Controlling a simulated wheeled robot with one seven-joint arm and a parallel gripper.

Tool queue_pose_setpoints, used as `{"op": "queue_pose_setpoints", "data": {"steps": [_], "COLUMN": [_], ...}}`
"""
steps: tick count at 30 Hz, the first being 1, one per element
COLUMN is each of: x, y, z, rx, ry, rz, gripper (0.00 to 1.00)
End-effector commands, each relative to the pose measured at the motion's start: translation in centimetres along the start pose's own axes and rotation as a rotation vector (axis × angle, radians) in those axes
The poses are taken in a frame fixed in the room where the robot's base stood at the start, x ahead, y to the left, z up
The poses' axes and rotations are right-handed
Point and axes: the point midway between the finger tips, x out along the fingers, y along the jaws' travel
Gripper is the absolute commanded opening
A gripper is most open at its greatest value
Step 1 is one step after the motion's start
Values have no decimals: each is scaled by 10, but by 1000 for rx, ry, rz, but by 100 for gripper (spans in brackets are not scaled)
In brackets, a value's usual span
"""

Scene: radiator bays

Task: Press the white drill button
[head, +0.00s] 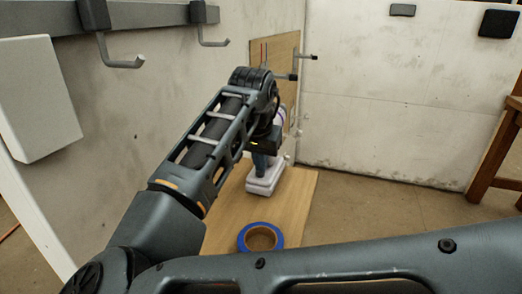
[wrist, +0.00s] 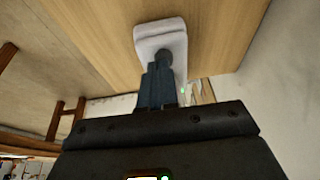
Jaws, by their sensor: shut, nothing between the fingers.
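The drill stands upright on a wooden board. In the head view its pale lilac-white base (head: 264,184) shows below my gripper, and a pale upper part shows behind my wrist. In the wrist view the pale base (wrist: 174,37) lies just beyond the fingertips. My gripper (head: 262,172) points down beside the drill, with its blue-grey fingers shut and empty; the fingers also show in the wrist view (wrist: 158,68). They overlap the drill in both views, and I cannot tell whether they touch it. I cannot make out the white button; my arm hides much of the drill.
A blue tape roll (head: 261,237) lies on the wooden board (head: 298,205) in front of the drill. A pegboard panel (head: 288,52) with hooks stands against the left wall behind the drill. Wall hooks (head: 125,62) jut out at upper left. Open floor (head: 390,215) lies to the right.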

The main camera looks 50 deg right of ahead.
Motion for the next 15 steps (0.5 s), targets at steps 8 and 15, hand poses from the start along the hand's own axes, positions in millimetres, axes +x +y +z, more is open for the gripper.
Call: {"op": "queue_pose_setpoints", "data": {"steps": [8, 15], "x": [6, 7], "y": [0, 0], "z": [2, 2], "rx": [0, -1], "ry": [0, 0], "rz": [0, 1], "gripper": [0, 0]}}
